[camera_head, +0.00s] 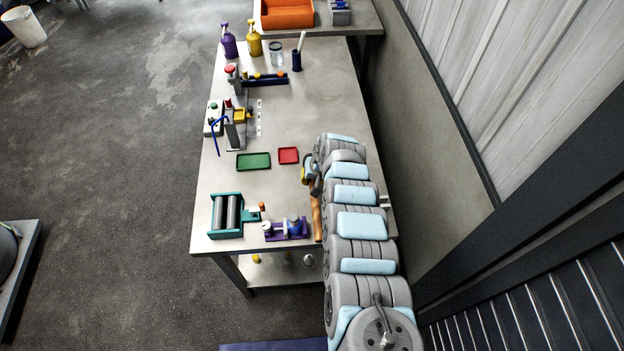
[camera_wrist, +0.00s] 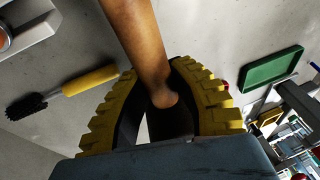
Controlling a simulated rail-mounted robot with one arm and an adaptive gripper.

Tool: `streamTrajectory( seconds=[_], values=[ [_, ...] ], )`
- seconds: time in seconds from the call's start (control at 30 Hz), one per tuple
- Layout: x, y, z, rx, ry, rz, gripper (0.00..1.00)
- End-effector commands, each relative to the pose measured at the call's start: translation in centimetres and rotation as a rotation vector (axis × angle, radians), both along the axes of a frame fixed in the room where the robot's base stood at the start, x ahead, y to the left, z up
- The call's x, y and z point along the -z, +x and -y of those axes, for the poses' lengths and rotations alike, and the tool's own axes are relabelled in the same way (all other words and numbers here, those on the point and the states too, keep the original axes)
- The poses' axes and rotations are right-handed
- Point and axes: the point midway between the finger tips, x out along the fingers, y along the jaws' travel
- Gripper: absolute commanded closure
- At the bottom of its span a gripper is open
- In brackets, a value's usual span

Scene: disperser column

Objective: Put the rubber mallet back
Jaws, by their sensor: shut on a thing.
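My gripper (camera_head: 311,180) is over the right side of the workbench, partly hidden by my arm in the head view. In the wrist view its yellow ridged fingers (camera_wrist: 157,72) are closed around the brown wooden handle of the rubber mallet (camera_wrist: 135,35). The handle's rounded end sits between the fingers, and the rest runs out of the top of the picture. In the head view the mallet handle (camera_head: 317,217) points toward the bench's near edge. The mallet's head is not visible in either view. I cannot make out a holder for it.
A green tray (camera_head: 253,161) and red tray (camera_head: 288,155) lie left of my gripper. A teal roller device (camera_head: 228,215) and purple fixture (camera_head: 287,229) stand near the front edge. A yellow-handled brush (camera_wrist: 62,90) lies on the bench. Bottles (camera_head: 254,43) stand at the back.

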Motion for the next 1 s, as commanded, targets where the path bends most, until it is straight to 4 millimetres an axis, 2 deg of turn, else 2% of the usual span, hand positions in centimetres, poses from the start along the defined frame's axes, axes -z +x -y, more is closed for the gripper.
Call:
streamTrajectory(
  seconds=[0.57, 0.6, 0.67, 1.0],
  values=[
    [0.97, 0.09, -0.07, -0.001, 0.0, 0.002, 1.0],
    [1.01, 0.07, -0.05, -0.001, 0.0, 0.002, 0.69],
    [1.03, 0.07, -0.05, -0.001, 0.0, 0.002, 0.54],
    [0.89, 0.01, -0.01, 0.0, 0.0, 0.001, 0.54]
  ],
)
